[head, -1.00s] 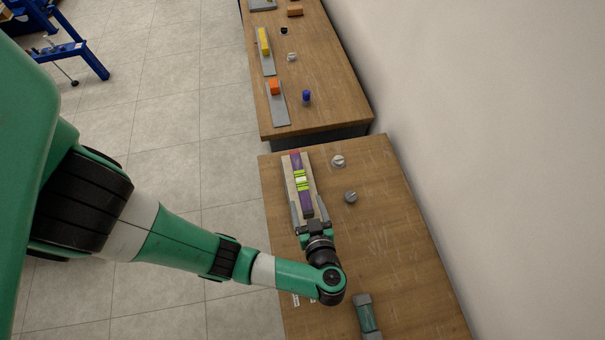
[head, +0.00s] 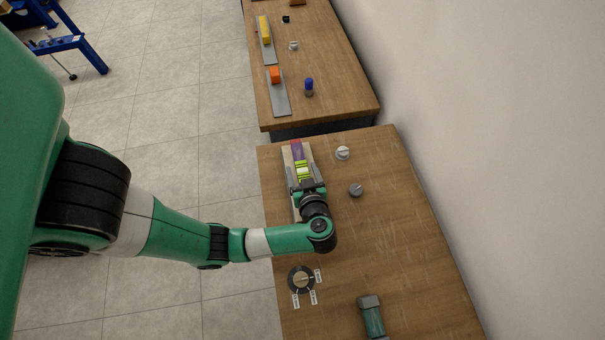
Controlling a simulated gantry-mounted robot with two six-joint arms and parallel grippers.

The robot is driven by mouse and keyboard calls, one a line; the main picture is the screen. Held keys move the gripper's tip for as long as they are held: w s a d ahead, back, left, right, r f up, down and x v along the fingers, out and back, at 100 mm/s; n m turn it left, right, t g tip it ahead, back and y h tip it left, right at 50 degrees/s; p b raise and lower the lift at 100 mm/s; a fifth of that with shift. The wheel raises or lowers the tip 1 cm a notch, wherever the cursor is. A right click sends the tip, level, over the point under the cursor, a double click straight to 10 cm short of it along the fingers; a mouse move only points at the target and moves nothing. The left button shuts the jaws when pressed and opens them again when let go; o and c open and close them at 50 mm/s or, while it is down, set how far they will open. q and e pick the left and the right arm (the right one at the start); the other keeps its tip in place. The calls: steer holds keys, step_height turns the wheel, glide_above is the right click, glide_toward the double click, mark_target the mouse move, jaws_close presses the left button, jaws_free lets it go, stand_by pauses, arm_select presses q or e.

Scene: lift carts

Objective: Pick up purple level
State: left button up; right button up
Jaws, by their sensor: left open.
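The purple level (head: 297,151) lies lengthwise on a pale board (head: 286,158) at the far left of the near wooden table. It has a red end and a bright yellow-green vial section. My left gripper (head: 304,176) is open, with its fingers on either side of the level around the vial section. The gripper body and wrist hide the near part of the level. I cannot tell whether the fingers touch it. My right gripper does not show.
Two grey knobs (head: 343,153) (head: 355,190) stand right of the level. A round dial with labels (head: 301,279) and a green-and-grey tool (head: 371,317) are nearer. A second table (head: 335,95) beyond a gap holds yellow, orange and blue items. A wall is at the right.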

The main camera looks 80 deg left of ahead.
mark_target(303, 172)
arm_select(q)
steer(key=shift+c, duration=0.3)
jaws_close()
steer(key=shift+r, duration=0.1)
steer(key=shift+r+p, duration=0.45)
steer(key=shift+r, duration=0.15)
steer(key=r, duration=0.1)
steer(key=r+p, duration=0.1)
steer(key=r, duration=0.1)
steer(key=shift+w+d+p, duration=0.1)
steer(key=shift+d+p, duration=0.2)
steer(key=r+p+v, duration=0.1)
steer(key=p+v, duration=1.4)
steer(key=v, duration=0.1)
steer(key=shift+w+a+r, duration=0.25)
steer(key=shift+a+r, duration=0.1)
steer(key=shift+a, duration=0.05)
